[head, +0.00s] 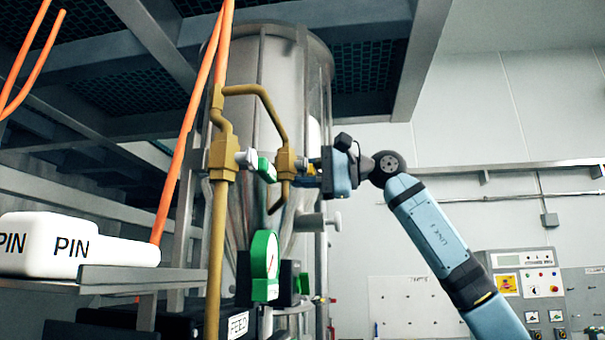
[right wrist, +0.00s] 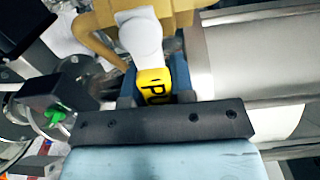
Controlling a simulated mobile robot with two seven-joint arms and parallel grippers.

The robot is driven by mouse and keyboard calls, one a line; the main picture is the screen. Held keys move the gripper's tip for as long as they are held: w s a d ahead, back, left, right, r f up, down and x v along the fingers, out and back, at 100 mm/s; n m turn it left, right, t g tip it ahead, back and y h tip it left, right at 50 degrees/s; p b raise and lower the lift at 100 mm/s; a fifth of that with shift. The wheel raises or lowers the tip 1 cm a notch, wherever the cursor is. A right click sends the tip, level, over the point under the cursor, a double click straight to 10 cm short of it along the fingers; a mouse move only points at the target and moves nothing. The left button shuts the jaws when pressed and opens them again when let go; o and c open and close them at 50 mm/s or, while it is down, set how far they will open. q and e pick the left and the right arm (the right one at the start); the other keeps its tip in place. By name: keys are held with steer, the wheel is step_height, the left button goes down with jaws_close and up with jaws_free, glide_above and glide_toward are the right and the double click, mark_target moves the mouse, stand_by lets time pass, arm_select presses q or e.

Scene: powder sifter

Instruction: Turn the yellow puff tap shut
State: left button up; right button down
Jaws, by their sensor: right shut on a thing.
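The yellow puff tap (right wrist: 154,84) has a yellow handle with black letters, partly readable as "PU", on a white stem by the brass pipework. In the right wrist view my right gripper (right wrist: 156,98) has its dark fingers on both sides of the handle and is shut on it. In the head view my right gripper (head: 316,170) is at the brass valve body (head: 286,163), reaching in from the right. There it hides most of the tap; only a little yellow shows. My left gripper is in neither view.
A green-handled tap (head: 266,169) sits just left on the brass pipe (head: 220,200). A green gauge (head: 264,262) is below. The steel hopper (head: 280,90) stands close behind. A white PIN box (head: 80,246) is at left. A control panel (head: 520,285) is at right.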

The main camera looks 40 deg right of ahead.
steer(key=c, duration=1)
jaws_free()
steer(key=shift+o, duration=0.2)
steer(key=shift+d, duration=0.1)
steer(key=b+v, duration=0.3)
steer(key=v, duration=1)
steer(key=shift+s, duration=0.35)
steer(key=shift+d, duration=0.15)
